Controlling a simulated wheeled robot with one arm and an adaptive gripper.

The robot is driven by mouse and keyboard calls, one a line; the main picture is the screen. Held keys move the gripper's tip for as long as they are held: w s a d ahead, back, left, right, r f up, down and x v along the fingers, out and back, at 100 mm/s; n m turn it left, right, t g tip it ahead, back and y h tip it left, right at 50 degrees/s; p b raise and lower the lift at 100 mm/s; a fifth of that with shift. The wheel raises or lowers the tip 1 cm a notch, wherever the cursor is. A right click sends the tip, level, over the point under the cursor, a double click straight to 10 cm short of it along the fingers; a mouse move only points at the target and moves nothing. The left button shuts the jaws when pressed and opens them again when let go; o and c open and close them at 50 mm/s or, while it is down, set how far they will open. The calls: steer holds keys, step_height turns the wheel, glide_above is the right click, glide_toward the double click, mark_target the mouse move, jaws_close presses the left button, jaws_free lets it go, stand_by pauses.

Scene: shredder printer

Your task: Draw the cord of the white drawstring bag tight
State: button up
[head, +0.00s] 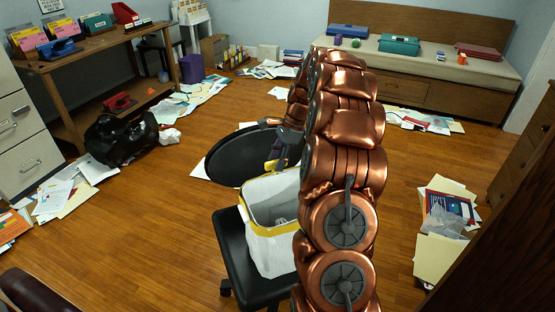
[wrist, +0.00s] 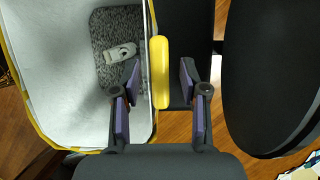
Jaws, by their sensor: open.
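The white drawstring bag (head: 275,252) stands open on a black seat, with a yellow cord (head: 252,222) around its rim. In the wrist view the open bag (wrist: 60,85) fills the left side, and a small pale grey object (wrist: 122,52) lies inside over a dark speckled patch. A thick yellow pull piece (wrist: 160,72) sits at the bag's right edge. My gripper (wrist: 156,82) is open, with one finger over the bag's inside and the other outside, the yellow piece between them without visible contact. In the head view my gripper (head: 281,155) is above the bag's far rim, partly hidden by my arm.
The black seat (head: 236,262) carries the bag, and a round black backrest (head: 240,155) stands just behind it. A black bag (head: 120,138) and scattered papers (head: 65,190) lie on the floor at left. A wooden desk (head: 85,60) stands at back left. Floor between is clear.

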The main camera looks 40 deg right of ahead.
jaws_close()
steer(key=shift+s+r, duration=0.1)
stand_by(0.5)
